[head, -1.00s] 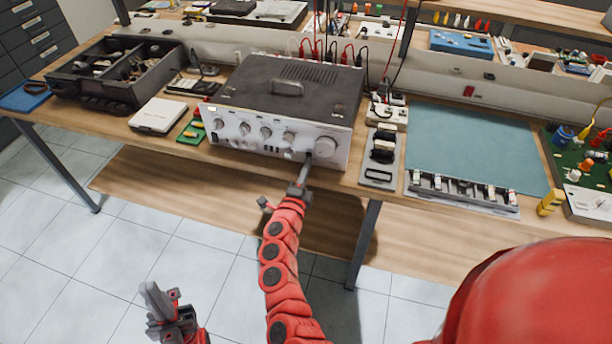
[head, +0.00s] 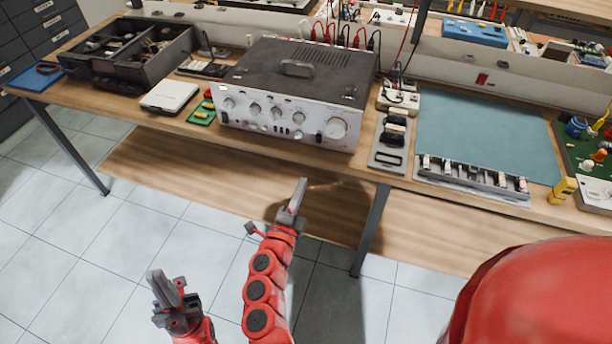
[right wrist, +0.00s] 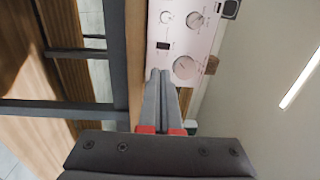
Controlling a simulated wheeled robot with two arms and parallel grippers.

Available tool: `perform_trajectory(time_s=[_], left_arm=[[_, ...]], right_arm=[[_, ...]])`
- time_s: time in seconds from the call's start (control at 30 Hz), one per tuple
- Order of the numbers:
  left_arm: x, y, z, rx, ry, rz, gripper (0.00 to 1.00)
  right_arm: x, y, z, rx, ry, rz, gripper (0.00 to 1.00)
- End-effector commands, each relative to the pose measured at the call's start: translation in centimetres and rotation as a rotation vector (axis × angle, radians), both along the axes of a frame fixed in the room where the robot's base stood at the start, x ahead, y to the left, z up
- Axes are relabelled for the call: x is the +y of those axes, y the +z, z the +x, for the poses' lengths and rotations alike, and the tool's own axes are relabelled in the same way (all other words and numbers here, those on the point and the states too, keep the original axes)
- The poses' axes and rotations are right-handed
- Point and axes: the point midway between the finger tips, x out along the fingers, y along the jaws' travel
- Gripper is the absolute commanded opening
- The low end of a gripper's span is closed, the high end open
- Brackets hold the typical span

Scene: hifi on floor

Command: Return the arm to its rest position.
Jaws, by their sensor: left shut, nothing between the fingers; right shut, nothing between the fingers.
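My right gripper (head: 299,195) is shut and empty. It is in front of the bench, below and apart from the front panel of the hifi amplifier (head: 300,88). In the right wrist view its closed fingers (right wrist: 161,90) point toward the silver panel (right wrist: 182,40) with its knobs. My left gripper (head: 163,290) is shut and empty, low over the tiled floor at the lower left. The amplifier stands on the workbench, and its front faces me.
The wooden workbench (head: 135,112) has a lower shelf (head: 180,172) and dark metal legs (head: 371,228). A black parts tray (head: 108,80) and a white box (head: 169,96) stand left of the amplifier. A green mat (head: 480,130) lies right. The tiled floor in front is clear.

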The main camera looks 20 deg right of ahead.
Motion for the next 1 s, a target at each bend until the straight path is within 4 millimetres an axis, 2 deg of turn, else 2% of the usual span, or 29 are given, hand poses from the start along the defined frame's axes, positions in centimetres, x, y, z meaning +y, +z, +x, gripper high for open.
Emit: perform_trajectory(time_s=[0.13,0.6,0.7,0.77,0.87,0.93,1.0], left_arm=[[0.0,-0.1,0.0,0.000,0.000,0.000,0.00],[0.0,-0.1,0.0,0.000,0.000,0.000,0.00],[0.0,-0.1,0.0,0.000,0.000,0.000,0.00],[0.0,-0.1,0.0,0.000,0.000,0.000,0.00],[0.0,0.0,0.0,0.000,0.000,0.000,0.00],[0.0,0.0,0.0,0.000,0.000,0.000,0.00],[0.0,0.0,0.0,0.000,0.000,0.000,0.00]], right_arm=[[0.3,-0.1,-0.5,0.001,0.000,0.001,0.00],[0.3,0.0,-0.5,0.000,0.000,0.000,0.00],[-0.2,0.0,-0.8,0.000,-0.014,-0.029,0.00],[-1.3,0.3,-1.4,-0.003,-0.044,-0.099,0.00],[-4.4,2.1,-3.8,-0.028,-0.150,-0.325,0.00],[-6.5,4.4,-6.3,-0.073,-0.247,-0.542,0.00],[-7.4,7.4,-9.2,-0.146,-0.346,-0.768,0.00]])
